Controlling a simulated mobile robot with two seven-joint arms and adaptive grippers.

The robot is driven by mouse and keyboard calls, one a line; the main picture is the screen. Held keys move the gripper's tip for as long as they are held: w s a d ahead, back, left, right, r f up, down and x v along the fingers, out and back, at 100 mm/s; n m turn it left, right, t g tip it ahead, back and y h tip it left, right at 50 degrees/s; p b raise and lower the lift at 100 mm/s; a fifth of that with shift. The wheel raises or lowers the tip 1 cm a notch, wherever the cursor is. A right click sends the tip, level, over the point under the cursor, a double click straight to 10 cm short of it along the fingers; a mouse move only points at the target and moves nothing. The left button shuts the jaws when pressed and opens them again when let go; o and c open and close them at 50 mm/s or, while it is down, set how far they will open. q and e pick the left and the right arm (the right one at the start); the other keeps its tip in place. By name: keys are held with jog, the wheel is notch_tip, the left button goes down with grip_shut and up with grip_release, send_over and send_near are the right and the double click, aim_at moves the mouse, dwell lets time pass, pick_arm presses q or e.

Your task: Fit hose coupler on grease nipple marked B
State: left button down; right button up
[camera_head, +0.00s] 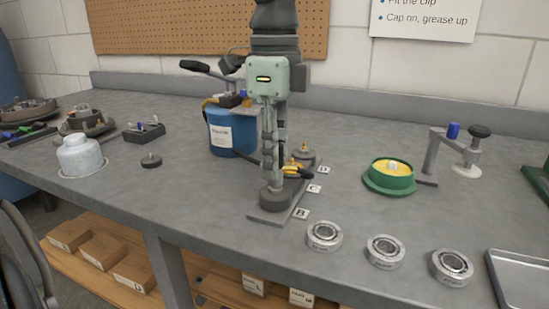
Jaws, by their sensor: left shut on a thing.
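My left gripper (270,168) points straight down above the near end of the nipple plate (262,215). Its fingers are shut on a slim thing, mostly hidden between them, which seems to be the hose coupler. The fingertips are just above or at a dark round hub (274,198) beside the label B (302,213). I cannot tell whether the coupler touches the nipple there. A black and yellow part (293,169) shows right of the fingers. Label C (314,189) and label D (323,170) lie farther back. My right gripper is not in view.
A blue grease bucket (222,134) stands behind left of the gripper. Several bearings, one here (324,235), lie at front right. A green tub (388,179) and a grey stand (432,155) are right. A white jar (78,157) is left. The bench between jar and plate is mostly clear.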

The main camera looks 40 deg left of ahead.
pick_arm(q)
jog(key=shift+f+b, duration=0.2)
jog(key=shift+b, duration=0.55)
dwell(0.9)
jog(key=c, duration=0.9)
grip_release()
jog(key=shift+r+p, duration=2.05)
jog(key=shift+r, duration=1.45)
